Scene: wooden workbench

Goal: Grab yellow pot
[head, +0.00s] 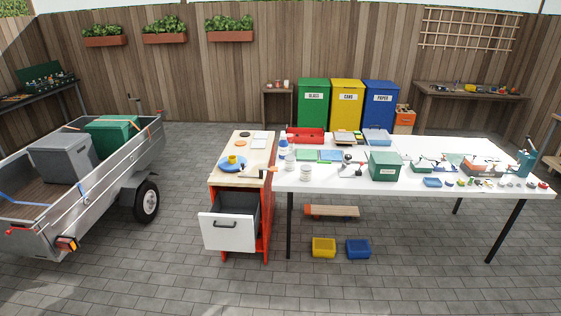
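A small yellow pot-like object (232,159) stands on a round blue plate (227,167). The plate lies on the wooden top of a small orange-sided workbench (263,214), left of the long white table. The object is too small to make out its details. Neither of my grippers is in view, and nothing is seen touching the yellow object.
The workbench's white-fronted drawer (229,231) hangs open toward me. A hammer-like tool (264,173) lies near the plate. The white table (335,185) carries many small items. A trailer (95,195) stands at left. The paved floor (180,270) in front is clear.

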